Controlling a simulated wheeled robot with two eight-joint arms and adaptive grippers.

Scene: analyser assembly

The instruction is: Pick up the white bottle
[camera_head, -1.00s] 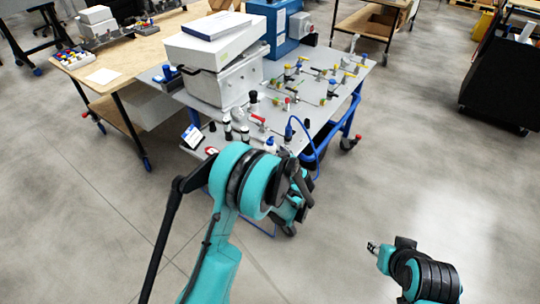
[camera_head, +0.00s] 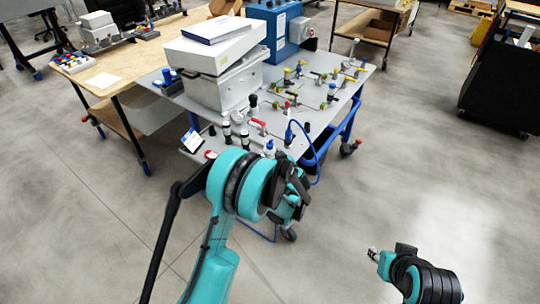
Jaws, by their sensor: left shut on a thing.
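A small white bottle with a blue cap (camera_head: 269,148) shows just above my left arm's wrist, over the front edge of the grey-topped table. My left gripper (camera_head: 285,168) is at the end of the teal arm, at the table's front edge. It is shut on the white bottle, though its fingertips and the bottle's lower part are mostly hidden behind the wrist. My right gripper (camera_head: 374,253) is at the lower right, over bare floor and away from the table. It is too small to tell whether its fingers are open.
The grey-topped table (camera_head: 318,113) carries several valves and fittings, a white box (camera_head: 211,53) on a grey case, and a blue unit (camera_head: 277,28). A blue hose (camera_head: 313,158) hangs over its front right edge. A wooden table (camera_head: 112,66) stands left.

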